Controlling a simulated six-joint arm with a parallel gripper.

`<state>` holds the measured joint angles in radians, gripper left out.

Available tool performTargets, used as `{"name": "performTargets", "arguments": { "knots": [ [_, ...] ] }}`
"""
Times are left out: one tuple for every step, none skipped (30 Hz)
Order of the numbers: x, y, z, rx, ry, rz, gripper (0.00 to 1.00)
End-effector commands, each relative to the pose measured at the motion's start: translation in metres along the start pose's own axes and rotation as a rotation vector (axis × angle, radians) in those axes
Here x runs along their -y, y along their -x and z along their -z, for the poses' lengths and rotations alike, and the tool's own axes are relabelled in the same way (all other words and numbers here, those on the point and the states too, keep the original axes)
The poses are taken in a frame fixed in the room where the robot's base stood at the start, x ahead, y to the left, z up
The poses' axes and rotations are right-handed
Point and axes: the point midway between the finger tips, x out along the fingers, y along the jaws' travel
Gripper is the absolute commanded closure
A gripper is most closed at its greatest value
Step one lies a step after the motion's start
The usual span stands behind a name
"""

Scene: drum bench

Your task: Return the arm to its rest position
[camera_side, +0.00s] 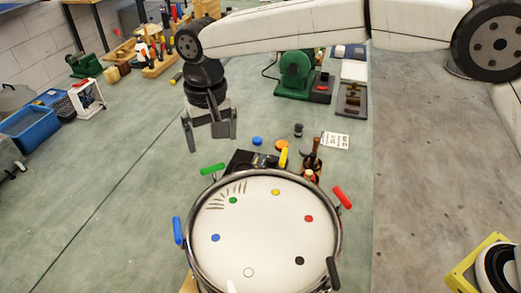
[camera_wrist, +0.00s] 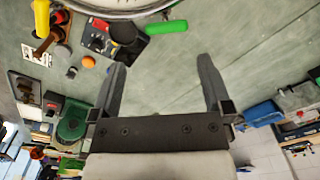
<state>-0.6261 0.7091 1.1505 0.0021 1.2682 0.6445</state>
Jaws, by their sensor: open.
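My gripper (camera_side: 211,140) hangs from the wrist of my white arm, above the bench behind the drum. Its two fingers are spread with nothing between them. In the wrist view my gripper (camera_wrist: 160,75) also shows wide apart fingers over bare bench. The drum (camera_side: 270,255) stands at the front with a white head and colored dots. Colored handles ring its rim: green (camera_side: 212,170), yellow (camera_side: 283,158), red (camera_side: 343,198), blue (camera_side: 178,231) and black (camera_side: 333,273). The drum's edge (camera_wrist: 115,8) shows at the top of the wrist view.
A black box (camera_side: 245,162) and small tools stand just behind the drum. A green machine (camera_side: 296,74) stands farther back, under my arm. A blue bin (camera_side: 30,125) is at the far left.

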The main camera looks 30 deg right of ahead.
Motion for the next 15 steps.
{"name": "performTargets", "arguments": {
  "knots": [
    [-0.008,-0.001,0.003,-0.005,0.003,0.005,0.0],
    [-0.012,-0.002,0.004,-0.007,0.01,0.008,0.0],
    [-0.019,-0.003,0.006,-0.013,0.017,0.014,0.0],
    [-0.025,-0.004,0.007,-0.018,0.025,0.018,0.0],
    [-0.032,-0.005,0.009,-0.023,0.033,0.023,0.0],
    [-0.041,-0.007,0.011,-0.031,0.044,0.029,0.0],
    [-0.049,-0.008,0.012,-0.039,0.053,0.034,0.0],
    [-0.057,-0.01,0.013,-0.047,0.064,0.039,0.0],
    [-0.068,-0.012,0.015,-0.058,0.078,0.045,0.0],
    [-0.077,-0.013,0.016,-0.067,0.089,0.049,0.0],
    [-0.086,-0.015,0.016,-0.076,0.1,0.053,0.0],
    [-0.098,-0.017,0.017,-0.089,0.114,0.058,0.0],
    [-0.107,-0.019,0.016,-0.099,0.126,0.061,0.0],
    [-0.116,-0.021,0.016,-0.109,0.136,0.064,0.0],
    [-0.128,-0.023,0.015,-0.122,0.151,0.066,0.0]
  ]
}}
